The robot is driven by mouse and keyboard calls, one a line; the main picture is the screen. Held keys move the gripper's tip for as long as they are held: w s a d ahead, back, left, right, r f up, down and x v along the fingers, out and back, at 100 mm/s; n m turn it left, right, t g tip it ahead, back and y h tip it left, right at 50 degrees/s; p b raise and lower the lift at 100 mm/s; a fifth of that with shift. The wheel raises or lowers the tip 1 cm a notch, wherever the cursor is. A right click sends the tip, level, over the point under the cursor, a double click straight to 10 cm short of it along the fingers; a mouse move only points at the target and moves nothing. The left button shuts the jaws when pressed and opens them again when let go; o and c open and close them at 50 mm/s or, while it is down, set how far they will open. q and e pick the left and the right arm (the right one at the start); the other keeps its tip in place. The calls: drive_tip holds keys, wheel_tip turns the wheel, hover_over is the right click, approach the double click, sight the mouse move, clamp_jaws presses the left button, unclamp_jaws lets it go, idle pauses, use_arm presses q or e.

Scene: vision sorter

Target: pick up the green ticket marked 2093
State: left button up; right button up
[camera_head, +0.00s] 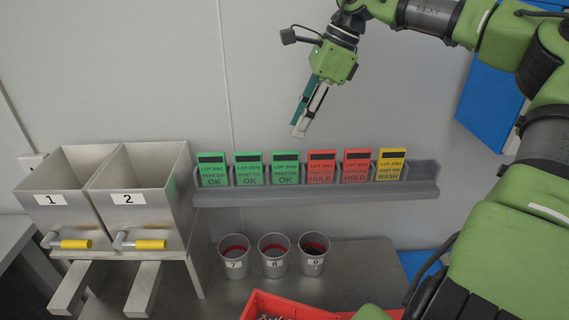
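Three green tickets stand upright side by side in a grey slotted rack on the wall: the left one (212,169), the middle one (249,168) and the right one (285,167). Each reads OK at the bottom. Their lot numbers are too small to read surely; the left one may be 2093. My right gripper (299,127) hangs above the rack, over the right green ticket and the first red one, clear of all tickets. Its two fingers point down and slightly left, seen nearly edge-on, with nothing visible held. My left gripper is not in view.
Two red HOLD tickets (321,167) (356,166) and a yellow WASH ticket (390,165) share the rack (330,192). Bins 1 (48,200) and 2 (128,199) stand left. Several numbered cups and a red crate (262,304) are below. Wall above the green tickets is clear.

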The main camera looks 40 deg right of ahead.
sight(285, 152)
drive_tip(key=shift+w+f, duration=0.25)
drive_tip(key=shift+f, duration=0.2)
drive_tip(key=shift+w+f, duration=0.15)
drive_tip(key=shift+f, duration=0.05)
drive_tip(key=p+x, duration=0.1)
drive_tip(key=x, duration=0.1)
drive_tip(key=p+x, duration=0.2)
drive_tip(key=shift+a, duration=0.25)
drive_tip(key=shift+w+a+f, duration=0.1)
drive_tip(key=shift+f, duration=0.4)
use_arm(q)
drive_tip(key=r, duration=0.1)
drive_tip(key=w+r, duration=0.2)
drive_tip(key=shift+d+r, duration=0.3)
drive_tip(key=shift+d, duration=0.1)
use_arm(e)
clamp_jaws()
